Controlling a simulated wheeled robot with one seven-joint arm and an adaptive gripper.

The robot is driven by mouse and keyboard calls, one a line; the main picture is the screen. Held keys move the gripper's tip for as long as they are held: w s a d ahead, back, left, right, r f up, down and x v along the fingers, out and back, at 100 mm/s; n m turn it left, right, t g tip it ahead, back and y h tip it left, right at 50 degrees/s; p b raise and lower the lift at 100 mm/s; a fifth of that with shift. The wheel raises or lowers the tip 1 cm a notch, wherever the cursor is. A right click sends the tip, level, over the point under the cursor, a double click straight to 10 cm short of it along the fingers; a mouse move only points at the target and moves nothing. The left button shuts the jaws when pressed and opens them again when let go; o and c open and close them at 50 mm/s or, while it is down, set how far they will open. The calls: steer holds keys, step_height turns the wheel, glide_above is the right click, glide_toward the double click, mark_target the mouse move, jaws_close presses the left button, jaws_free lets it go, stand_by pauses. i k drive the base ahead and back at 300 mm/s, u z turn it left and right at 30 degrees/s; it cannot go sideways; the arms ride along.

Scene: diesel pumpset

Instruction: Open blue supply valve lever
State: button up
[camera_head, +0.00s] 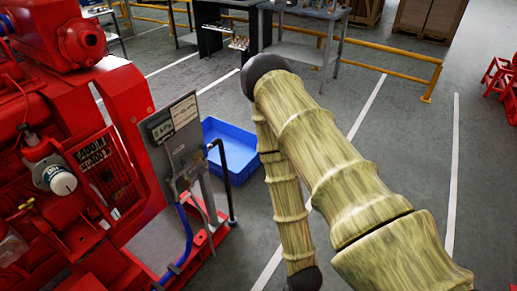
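A grey upright panel (175,130) with labels stands beside the red pumpset, left of my arm. Small pipe fittings (182,183) sit low on its front, and a blue hose (187,235) runs down below them. The blue supply valve lever is too small to make out for sure among these fittings, so I cannot tell its position. My arm, with a bamboo-like texture, rises from the lower right, bends at a dark elbow and comes back down to the bottom edge. My gripper is out of the picture.
The red pumpset (60,190) fills the left side. A black bent pipe (223,175) stands right of the panel. A blue crate (236,148) lies on the floor behind it. Worktables (300,52) and a yellow rail (390,48) are at the back.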

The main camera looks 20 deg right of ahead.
mark_target(205, 151)
steer(key=u, duration=1.5)
steer(key=k, duration=0.45)
steer(key=z, duration=1)
